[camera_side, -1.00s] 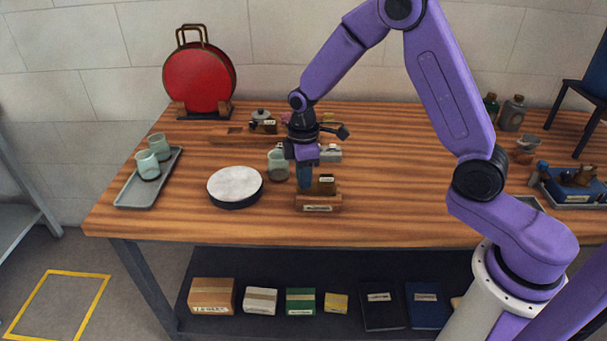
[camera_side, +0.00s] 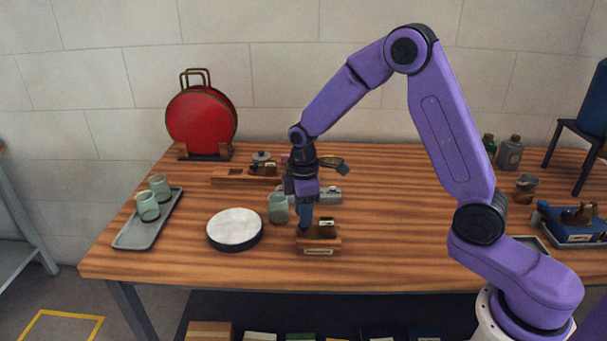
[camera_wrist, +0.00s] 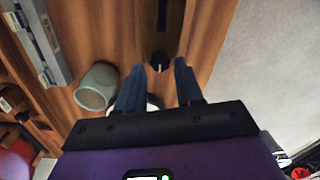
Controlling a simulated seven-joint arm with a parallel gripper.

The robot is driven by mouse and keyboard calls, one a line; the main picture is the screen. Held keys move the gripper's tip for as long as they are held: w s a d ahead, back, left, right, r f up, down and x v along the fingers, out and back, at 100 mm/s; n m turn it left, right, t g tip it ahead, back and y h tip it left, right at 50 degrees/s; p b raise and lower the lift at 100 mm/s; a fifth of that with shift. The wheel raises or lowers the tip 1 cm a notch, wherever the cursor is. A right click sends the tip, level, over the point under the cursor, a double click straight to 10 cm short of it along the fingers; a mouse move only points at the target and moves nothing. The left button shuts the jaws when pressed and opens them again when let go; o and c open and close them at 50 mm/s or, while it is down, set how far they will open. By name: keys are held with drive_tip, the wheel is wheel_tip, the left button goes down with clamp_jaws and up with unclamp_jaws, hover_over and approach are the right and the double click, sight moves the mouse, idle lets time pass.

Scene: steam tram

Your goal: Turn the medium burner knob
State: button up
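In the side view, a small wooden block (camera_side: 331,242) with a pale label stands near the table's front edge. The label is too small to read. My gripper (camera_side: 305,226) points down at its left end, and its blue fingers partly hide that end. In the wrist view, a dark knob (camera_wrist: 159,60) with a white mark lies just ahead of the gap between my fingertips (camera_wrist: 157,68). The fingers are apart, with no visible contact on the knob. I cannot tell which burner size this knob belongs to.
A mint cup (camera_side: 278,208) stands close behind my gripper, and a white round disc (camera_side: 235,228) lies to its left. A grey tray (camera_side: 133,232) with two cups is farther left. A red round case (camera_side: 201,122) stands at the back.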

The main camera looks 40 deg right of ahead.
wheel_tip(320, 180, up, 15)
drive_tip(key=shift+r, duration=0.15)
idle(0.4)
drive_tip(key=s+a+f, duration=0.2)
drive_tip(key=s+a, duration=0.1)
drive_tip(key=s, duration=1.1)
drive_tip(key=s+d+f, duration=0.1)
drive_tip(key=s+d, duration=0.1)
drive_tip(key=s, duration=0.6)
drive_tip(key=s+d+f, duration=0.2)
drive_tip(key=s, duration=0.7)
drive_tip(key=shift+s+d+f, duration=0.3)
idle(0.3)
